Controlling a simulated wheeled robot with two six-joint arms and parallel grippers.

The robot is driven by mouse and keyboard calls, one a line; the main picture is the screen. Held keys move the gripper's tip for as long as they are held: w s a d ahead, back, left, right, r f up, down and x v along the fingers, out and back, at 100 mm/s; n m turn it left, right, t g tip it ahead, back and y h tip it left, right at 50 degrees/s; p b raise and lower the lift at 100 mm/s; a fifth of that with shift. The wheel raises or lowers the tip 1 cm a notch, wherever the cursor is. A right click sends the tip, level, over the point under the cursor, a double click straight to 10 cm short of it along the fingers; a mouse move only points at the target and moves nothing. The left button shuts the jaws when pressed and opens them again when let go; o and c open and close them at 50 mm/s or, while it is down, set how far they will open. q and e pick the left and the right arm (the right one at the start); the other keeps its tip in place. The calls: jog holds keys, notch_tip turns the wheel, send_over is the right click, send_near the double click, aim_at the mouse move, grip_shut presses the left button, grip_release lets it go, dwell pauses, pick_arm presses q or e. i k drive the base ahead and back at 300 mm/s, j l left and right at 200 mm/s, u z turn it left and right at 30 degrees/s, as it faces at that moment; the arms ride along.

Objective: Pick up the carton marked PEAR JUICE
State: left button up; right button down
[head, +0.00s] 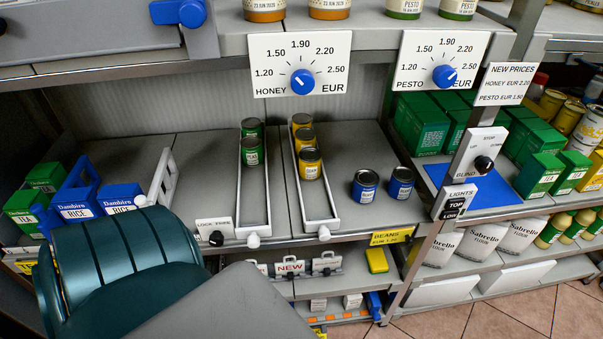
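I see no carton whose label reads PEAR JUICE in the head view. The cartons I can make out are green TEA cartons (541,174) at the right and more green TEA cartons (22,212) at the far left. Plain-looking green boxes (424,124) stand at the back of the right bay, their print too small to read. Neither gripper shows. A large dark teal and grey arm part of mine fills the lower left and hides part of the shelves there.
Narrow white-railed trays (256,222) hold green and yellow cans. Two blue cans (365,186) stand right of them, with bare grey shelf around. Blue RICE packs (118,197) stand left. Dial signs (300,66) hang from the upper shelf. A switch post (480,150) stands right.

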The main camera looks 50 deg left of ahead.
aim_at(317, 305)
jog(key=u, duration=1.3)
